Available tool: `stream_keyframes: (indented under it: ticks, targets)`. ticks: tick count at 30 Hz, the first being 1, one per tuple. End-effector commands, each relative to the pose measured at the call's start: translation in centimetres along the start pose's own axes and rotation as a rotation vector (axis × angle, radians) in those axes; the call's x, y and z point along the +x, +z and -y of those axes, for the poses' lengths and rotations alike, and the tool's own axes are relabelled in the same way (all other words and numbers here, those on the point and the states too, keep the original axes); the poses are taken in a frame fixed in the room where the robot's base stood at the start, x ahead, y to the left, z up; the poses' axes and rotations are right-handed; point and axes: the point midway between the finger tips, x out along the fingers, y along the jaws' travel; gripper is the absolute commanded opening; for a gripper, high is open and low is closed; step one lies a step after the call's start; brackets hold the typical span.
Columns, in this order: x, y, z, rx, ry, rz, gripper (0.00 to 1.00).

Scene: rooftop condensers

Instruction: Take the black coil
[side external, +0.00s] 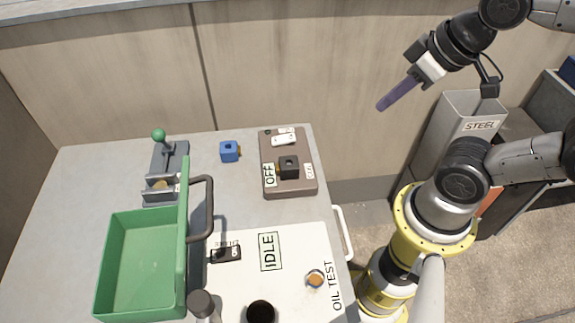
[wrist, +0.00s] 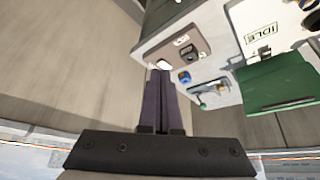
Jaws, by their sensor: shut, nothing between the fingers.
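The black coil (side external: 288,167), a small dark block with a hole in its top, sits on the grey-brown box (side external: 304,185) labelled OFF, at the back right of the table. My gripper (side external: 381,106) is up in the air to the right of the box, beyond the table edge, and apart from the coil. Its purple fingers are together with nothing between them. In the wrist view, the closed fingers (wrist: 160,73) overlap the near edge of the box (wrist: 160,42).
A blue coil (side external: 229,151) stands left of the box. A green-handled clamp fixture (side external: 170,165) and a green bin (side external: 110,262) with a tall side are further left. A white IDLE panel (side external: 285,250) lies in front. A STEEL bin (side external: 452,113) stands right of the table.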

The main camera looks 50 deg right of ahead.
Motion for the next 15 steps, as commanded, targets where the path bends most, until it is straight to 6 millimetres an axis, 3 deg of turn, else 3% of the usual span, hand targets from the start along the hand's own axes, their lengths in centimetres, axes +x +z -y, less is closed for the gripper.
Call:
stream_keyframes:
  ticks: [6,15]
  targets:
    - [0.0,-0.01,0.0,0.0,0.0,0.0,0.04]
    - [-0.01,-0.02,0.0,0.0,0.0,0.0,0.58]
